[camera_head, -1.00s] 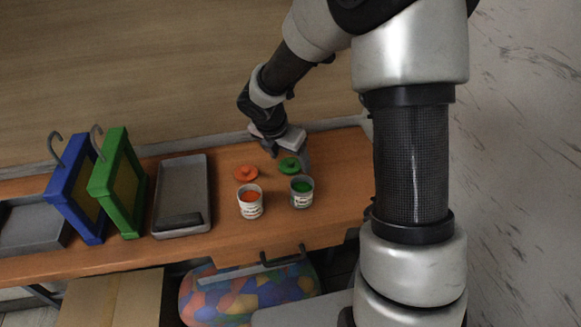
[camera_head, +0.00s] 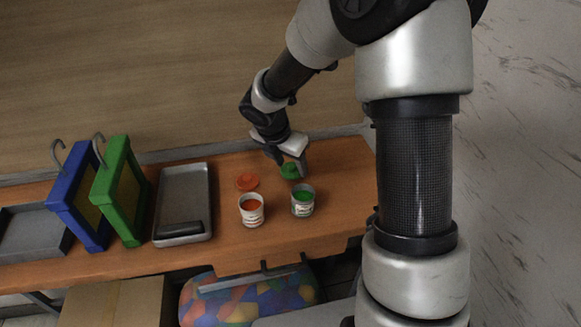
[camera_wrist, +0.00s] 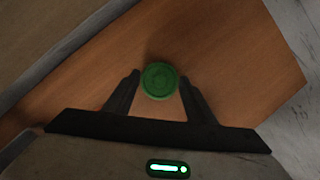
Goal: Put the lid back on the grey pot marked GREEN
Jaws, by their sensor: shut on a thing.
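The green lid (camera_head: 290,171) is at the tips of my gripper (camera_head: 291,166), just behind the pots. In the wrist view the round green lid (camera_wrist: 160,80) sits between the two dark fingers of my gripper (camera_wrist: 159,88), which are shut on it. Whether it is clear of the table is hard to tell. The grey pot with green paint (camera_head: 302,201) stands open and upright in front of the lid, its label facing the camera. The label's words are too small to read.
A pot with orange paint (camera_head: 251,211) stands open to the left, with an orange lid (camera_head: 247,182) lying behind it. A grey tray (camera_head: 185,180), a green frame (camera_head: 120,185) and a blue frame (camera_head: 78,195) are further left. The table's right end is clear.

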